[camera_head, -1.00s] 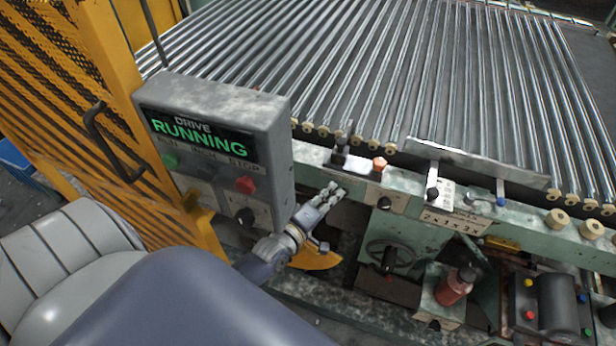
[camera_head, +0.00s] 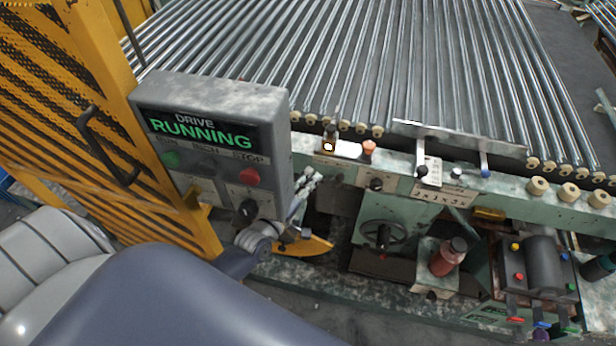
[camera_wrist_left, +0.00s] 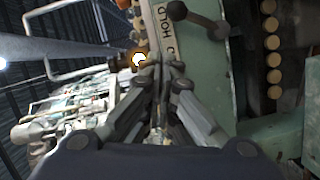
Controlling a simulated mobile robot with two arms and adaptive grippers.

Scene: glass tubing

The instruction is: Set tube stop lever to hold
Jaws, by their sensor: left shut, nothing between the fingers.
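In the left wrist view a lever (camera_wrist_left: 200,20) with a dark knob is fixed to the green machine face. My right gripper is not in view.
A grey control box (camera_head: 215,95) reading DRIVE RUNNING stands close left of my gripper, with a red button (camera_head: 249,176). A yellow mesh guard (camera_head: 50,100) is farther left. Glass tubes (camera_head: 330,60) lie behind the rail. A handwheel (camera_head: 382,235) is below it.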

